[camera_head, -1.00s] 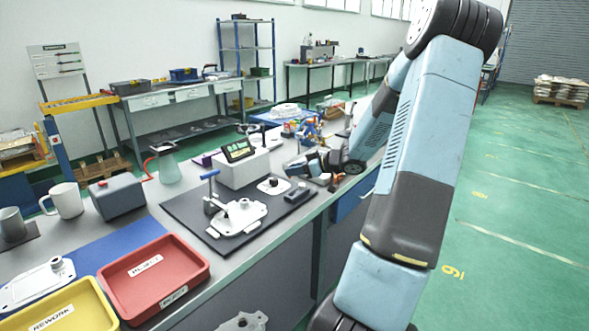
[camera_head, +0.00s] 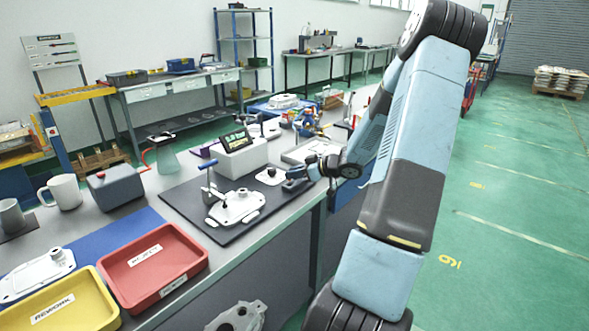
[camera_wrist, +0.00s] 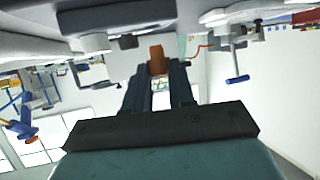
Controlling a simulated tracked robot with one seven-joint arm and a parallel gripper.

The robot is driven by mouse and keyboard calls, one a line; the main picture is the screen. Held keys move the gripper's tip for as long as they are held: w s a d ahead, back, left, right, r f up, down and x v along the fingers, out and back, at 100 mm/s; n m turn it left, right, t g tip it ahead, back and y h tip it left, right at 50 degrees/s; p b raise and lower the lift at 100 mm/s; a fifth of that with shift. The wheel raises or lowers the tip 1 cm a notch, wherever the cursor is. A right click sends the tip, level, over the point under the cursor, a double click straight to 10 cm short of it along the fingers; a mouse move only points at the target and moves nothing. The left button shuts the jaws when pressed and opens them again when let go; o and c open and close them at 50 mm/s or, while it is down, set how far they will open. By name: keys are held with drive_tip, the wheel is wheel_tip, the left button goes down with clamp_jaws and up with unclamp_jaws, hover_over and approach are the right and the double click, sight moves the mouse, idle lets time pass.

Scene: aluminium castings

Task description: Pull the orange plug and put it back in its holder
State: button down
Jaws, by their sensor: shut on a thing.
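My gripper (camera_head: 296,183) reaches in low over the right edge of the dark mat (camera_head: 185,205). In the wrist view my gripper (camera_wrist: 158,76) is shut on the orange plug (camera_wrist: 157,57), which shows between its fingertips. In the head view I cannot make out the plug. A smaller white plate (camera_head: 270,176) with a dark centre lies just left of my gripper. I cannot tell which thing is the plug's holder.
A white box with a display (camera_head: 239,160) stands behind the mat. A red tray (camera_head: 200,266) and a yellow tray (camera_head: 108,318) stand at the front left. A grey box (camera_head: 116,187) and mugs are farther left. The bench edge runs below my arm.

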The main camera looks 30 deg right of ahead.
sight(295, 186)
drive_tip(key=shift+f, duration=0.4)
drive_tip(key=shift+f, duration=1.15)
idle(1.8)
drive_tip(key=c, duration=0.9)
unclamp_jaws()
drive_tip(key=shift+o, duration=0.2)
drive_tip(key=shift+s, duration=0.15)
drive_tip(key=v, duration=1.3)
drive_tip(key=shift+s+d, duration=0.2)
drive_tip(key=shift+d, duration=0.05)
drive_tip(key=shift+r, duration=0.1)
